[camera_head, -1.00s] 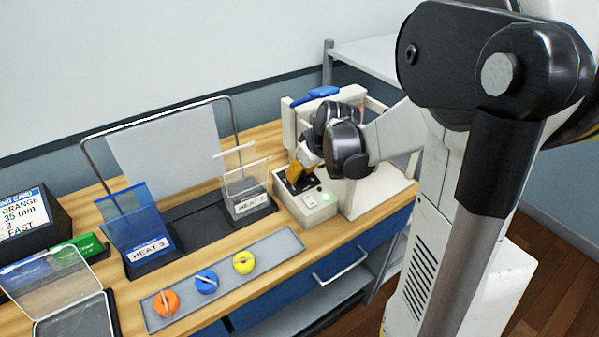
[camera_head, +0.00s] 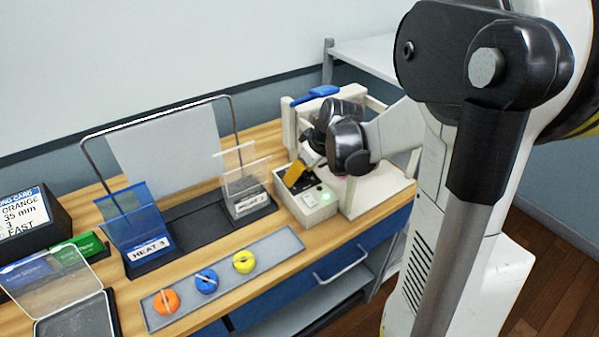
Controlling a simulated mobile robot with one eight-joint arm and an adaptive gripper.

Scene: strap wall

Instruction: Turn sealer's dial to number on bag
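The sealer (camera_head: 292,117) is a cream machine with a blue handle (camera_head: 316,95) at the back right of the bench. Its low control box (camera_head: 318,215) has a glowing green light and a small white switch. The dial is not visible; my gripper (camera_head: 292,181) covers that part of the box top. Yellow and dark finger parts show at the box, and I cannot tell whether they are open or shut. A blue bag (camera_head: 130,215) stands in a holder labelled HEAT 3 (camera_head: 148,247). A clear bag (camera_head: 242,177) stands in another HEAT holder (camera_head: 251,204); its number is unclear.
A grey tray (camera_head: 226,275) holds orange, blue and yellow round straps near the front edge. A card (camera_head: 22,215) reads ORANGE, 35 mm, 3, FAST. A clear-lidded box (camera_head: 55,285) stands at front left. A wire frame with a white sheet (camera_head: 168,150) stands behind.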

